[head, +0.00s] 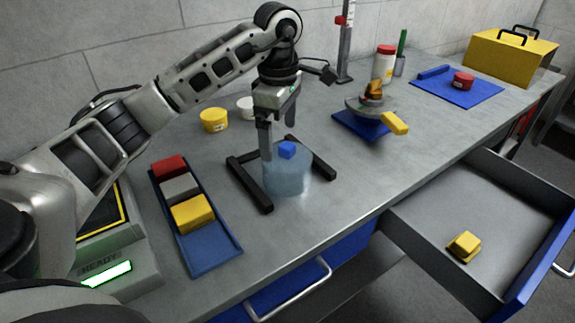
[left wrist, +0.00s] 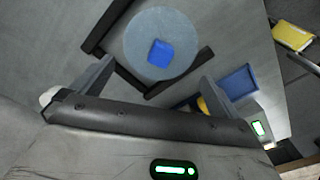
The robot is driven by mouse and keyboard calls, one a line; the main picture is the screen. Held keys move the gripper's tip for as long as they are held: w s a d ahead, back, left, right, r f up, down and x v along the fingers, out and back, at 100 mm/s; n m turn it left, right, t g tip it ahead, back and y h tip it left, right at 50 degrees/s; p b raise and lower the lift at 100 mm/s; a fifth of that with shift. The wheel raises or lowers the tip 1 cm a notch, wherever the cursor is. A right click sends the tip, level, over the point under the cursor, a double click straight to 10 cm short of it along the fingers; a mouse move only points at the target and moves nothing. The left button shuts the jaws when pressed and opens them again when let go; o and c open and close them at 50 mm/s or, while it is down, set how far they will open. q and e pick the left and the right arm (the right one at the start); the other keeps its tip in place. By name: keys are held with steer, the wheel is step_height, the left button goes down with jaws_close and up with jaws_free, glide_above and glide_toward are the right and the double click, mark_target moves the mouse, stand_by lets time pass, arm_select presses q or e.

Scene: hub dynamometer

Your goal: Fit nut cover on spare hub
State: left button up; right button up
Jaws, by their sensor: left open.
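A pale blue, see-through cylinder (head: 288,178) with a small blue block (head: 287,150) on its top stands between two black rails (head: 250,185); the left wrist view shows its round top (left wrist: 150,25) and the blue block (left wrist: 160,53). My left gripper (head: 279,136) is open and empty, pointing down just above and around the blue block, not visibly holding it. A grey disc-like part (head: 362,105) with an orange piece on top and a yellow block (head: 395,123) at its side sits on a blue mat (head: 352,124). I cannot tell for sure which parts are the nut cover and spare hub.
A blue tray (head: 212,252) holds red, white and yellow blocks. A yellow tub (head: 214,120) and a white one stand behind. An open drawer (head: 470,205) holds a yellow block (head: 465,246). A red round part (head: 463,81) lies on another blue mat. A yellow toolbox (head: 510,55) stands far right.

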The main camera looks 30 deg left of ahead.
mark_target(286, 162)
arm_select(q)
step_height(286, 162, down, 3)
steer(key=shift+r, duration=0.15)
steer(key=f, duration=0.2)
steer(key=d+f, duration=0.1)
steer(key=f, duration=0.1)
steer(key=shift+w+d+f+p, duration=0.1)
steer(key=shift+w+p, duration=0.15)
steer(key=shift+p, duration=0.05)
steer(key=shift+f, duration=0.5)
steer(key=c, duration=0.7)
